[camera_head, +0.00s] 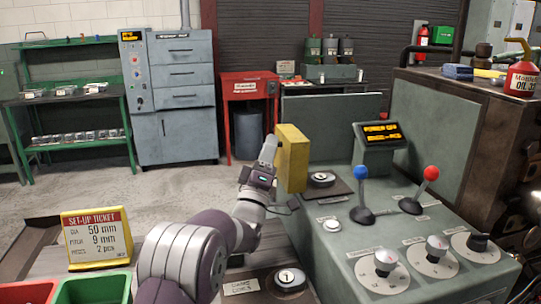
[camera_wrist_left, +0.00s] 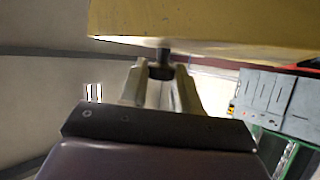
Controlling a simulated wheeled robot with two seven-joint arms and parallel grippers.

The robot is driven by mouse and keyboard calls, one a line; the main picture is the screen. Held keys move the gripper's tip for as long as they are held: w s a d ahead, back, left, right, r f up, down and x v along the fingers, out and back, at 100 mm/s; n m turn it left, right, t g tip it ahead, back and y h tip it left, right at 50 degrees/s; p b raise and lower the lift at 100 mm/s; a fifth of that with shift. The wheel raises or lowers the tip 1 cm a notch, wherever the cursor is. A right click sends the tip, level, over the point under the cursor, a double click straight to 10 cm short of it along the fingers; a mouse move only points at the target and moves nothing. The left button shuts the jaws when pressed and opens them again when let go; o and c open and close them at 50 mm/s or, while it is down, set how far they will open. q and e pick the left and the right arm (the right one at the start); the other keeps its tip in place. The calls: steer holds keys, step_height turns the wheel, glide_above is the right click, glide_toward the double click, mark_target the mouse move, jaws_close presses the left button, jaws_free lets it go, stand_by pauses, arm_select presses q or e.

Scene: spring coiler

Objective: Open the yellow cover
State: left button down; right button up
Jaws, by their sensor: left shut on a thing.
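The yellow cover (camera_head: 293,158) stands upright at the left edge of the grey console's top, beside a round button (camera_head: 321,179) on a dark plate, which is exposed. My left gripper (camera_head: 268,152) is at the cover's left side. In the left wrist view the cover (camera_wrist_left: 210,20) fills the top, and a short dark peg (camera_wrist_left: 160,72) sticks out from it between the fingertips of my left gripper (camera_wrist_left: 163,85). The fingers are shut on this peg. The cover's hinge cannot be made out. My right gripper is not in view.
The console (camera_head: 345,255) carries a blue-knobbed lever (camera_head: 361,174), a red-knobbed lever (camera_head: 431,174), several dials and a small lit display (camera_head: 381,134). A set-up ticket (camera_head: 96,238) and red and green bins (camera_head: 92,289) are at lower left. Open floor lies behind.

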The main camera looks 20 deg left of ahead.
arm_select(q)
steer(key=shift+d+f, duration=0.15)
steer(key=shift+f, duration=0.15)
steer(key=c, duration=0.9)
jaws_free()
steer(key=shift+o, duration=0.2)
steer(key=shift+d+r, duration=0.1)
steer(key=shift+r, duration=0.1)
steer(key=s+f, duration=0.3)
steer(key=s, duration=1.3)
steer(key=shift+b, duration=0.4)
steer(key=shift+o, duration=0.2)
